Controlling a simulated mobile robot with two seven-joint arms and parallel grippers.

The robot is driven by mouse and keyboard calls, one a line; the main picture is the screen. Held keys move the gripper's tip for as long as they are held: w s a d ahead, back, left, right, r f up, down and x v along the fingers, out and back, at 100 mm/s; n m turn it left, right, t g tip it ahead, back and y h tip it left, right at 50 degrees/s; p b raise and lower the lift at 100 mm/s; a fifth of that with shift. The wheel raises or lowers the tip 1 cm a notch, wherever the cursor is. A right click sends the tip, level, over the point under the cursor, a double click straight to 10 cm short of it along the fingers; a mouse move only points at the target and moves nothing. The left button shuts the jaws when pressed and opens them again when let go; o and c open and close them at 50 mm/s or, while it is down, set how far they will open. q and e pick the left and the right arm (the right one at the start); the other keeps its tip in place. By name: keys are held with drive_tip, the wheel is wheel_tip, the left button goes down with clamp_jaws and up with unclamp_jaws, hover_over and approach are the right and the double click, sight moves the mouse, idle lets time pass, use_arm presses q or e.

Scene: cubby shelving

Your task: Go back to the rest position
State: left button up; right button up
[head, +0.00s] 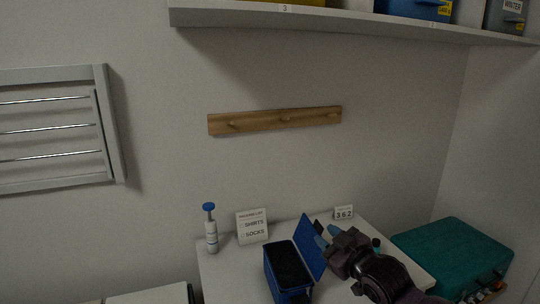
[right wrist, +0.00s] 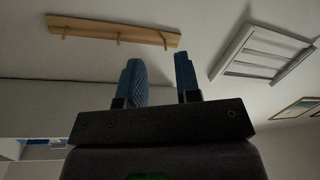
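My right gripper (head: 324,236) is at the lower right of the head view, over the white table, beside the raised lid of a blue box. In the right wrist view its two blue fingers (right wrist: 160,78) stand apart with nothing between them. It points toward the wall there. My left gripper is in neither view.
The open blue box (head: 283,274) has a dark inside. A pump bottle (head: 211,232), a list card (head: 252,226) and a number block (head: 343,213) stand on the white table (head: 228,271). A teal case (head: 452,254) is at right. A wall shelf (head: 350,22) overhangs above.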

drive_tip(key=s+d+f+m+g+h, duration=0.1)
drive_tip(key=s+d+f+m+h, duration=0.1)
drive_tip(key=s+f, duration=0.7)
drive_tip(key=s+d+f+m+g+h, duration=0.1)
drive_tip(key=s+d+f+m+h, duration=0.2)
drive_tip(key=s+d+f, duration=0.4)
drive_tip(key=s+d+f+m+g+h, duration=0.1)
drive_tip(key=s+d+f+m+h, duration=0.2)
drive_tip(key=s+f, duration=0.9)
drive_tip(key=shift+s+d+m, duration=0.7)
drive_tip(key=shift+s+d, duration=0.35)
